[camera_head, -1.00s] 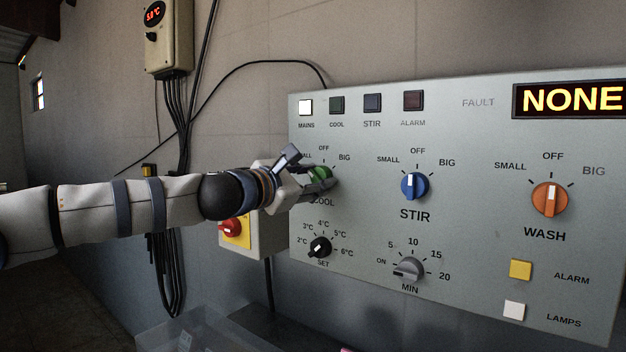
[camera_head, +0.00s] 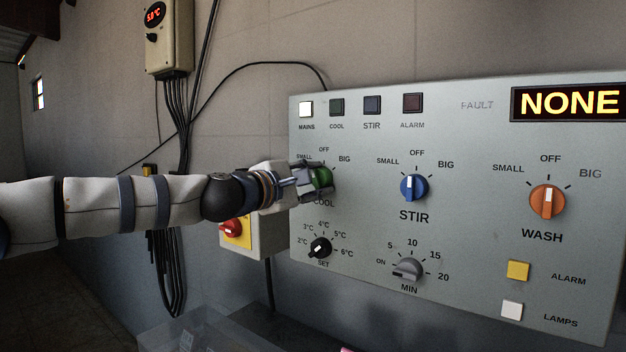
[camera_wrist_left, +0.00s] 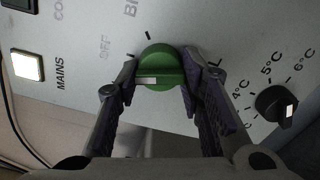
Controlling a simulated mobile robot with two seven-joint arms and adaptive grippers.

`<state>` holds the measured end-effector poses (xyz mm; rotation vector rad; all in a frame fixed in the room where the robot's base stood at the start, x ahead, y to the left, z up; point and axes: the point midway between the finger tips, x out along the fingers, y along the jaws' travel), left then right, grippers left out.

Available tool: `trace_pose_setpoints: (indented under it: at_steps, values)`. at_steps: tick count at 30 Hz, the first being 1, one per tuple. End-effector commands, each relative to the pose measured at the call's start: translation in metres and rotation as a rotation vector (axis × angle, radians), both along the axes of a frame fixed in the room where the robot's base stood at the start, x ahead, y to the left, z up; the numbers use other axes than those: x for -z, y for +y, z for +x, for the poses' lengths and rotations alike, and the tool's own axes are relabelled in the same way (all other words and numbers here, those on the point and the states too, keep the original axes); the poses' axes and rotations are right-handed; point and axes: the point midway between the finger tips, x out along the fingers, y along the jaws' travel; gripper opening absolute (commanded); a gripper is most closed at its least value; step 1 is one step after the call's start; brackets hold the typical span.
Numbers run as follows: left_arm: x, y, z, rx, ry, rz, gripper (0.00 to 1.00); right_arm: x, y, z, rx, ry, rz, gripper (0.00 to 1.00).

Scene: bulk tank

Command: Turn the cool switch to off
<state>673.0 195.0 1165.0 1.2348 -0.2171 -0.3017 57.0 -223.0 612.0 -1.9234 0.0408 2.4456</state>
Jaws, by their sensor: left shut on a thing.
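The cool switch is a green round knob (camera_head: 323,178) at the left of the grey control panel (camera_head: 460,150), under the marks SMALL, OFF and BIG. My left gripper (camera_head: 314,180) reaches it from the left and is shut on it. In the left wrist view the fingers of the gripper (camera_wrist_left: 159,70) sit on either side of the green knob (camera_wrist_left: 160,84), at the two ends of its raised bar. The white mark on the bar points to the SMALL side of OFF; the SMALL label is hidden in that view. My right gripper is not in view.
The blue stir knob (camera_head: 413,187) and orange wash knob (camera_head: 547,201) stand to the right. The black set knob (camera_head: 320,248) is just below the cool switch. A red switch (camera_head: 232,228) on a yellow plate is below my left wrist. The fault display (camera_head: 569,103) reads NONE.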

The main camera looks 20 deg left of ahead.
Motion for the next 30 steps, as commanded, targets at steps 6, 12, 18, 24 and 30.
trace_pose_setpoints:
  at_steps: [6, 12, 18, 24, 30]
  values:
    - [-0.0008, -0.0002, -0.0002, 0.0, -0.053, 0.145, 0.07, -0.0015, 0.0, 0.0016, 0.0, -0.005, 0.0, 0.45]
    - [-0.0008, -0.0001, -0.0001, 0.001, -0.086, 0.237, 0.07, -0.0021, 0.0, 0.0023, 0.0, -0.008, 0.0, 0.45]
    - [-0.0007, -0.0001, 0.0, 0.001, -0.105, 0.288, 0.07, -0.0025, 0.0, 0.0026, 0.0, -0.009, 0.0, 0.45]
    - [-0.0005, 0.0, 0.0, 0.0, -0.11, 0.304, 0.07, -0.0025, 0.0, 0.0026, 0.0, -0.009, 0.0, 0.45]
    - [-0.0005, -0.0001, 0.0001, 0.0, -0.111, 0.305, 0.07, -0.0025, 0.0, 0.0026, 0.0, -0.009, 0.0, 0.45]
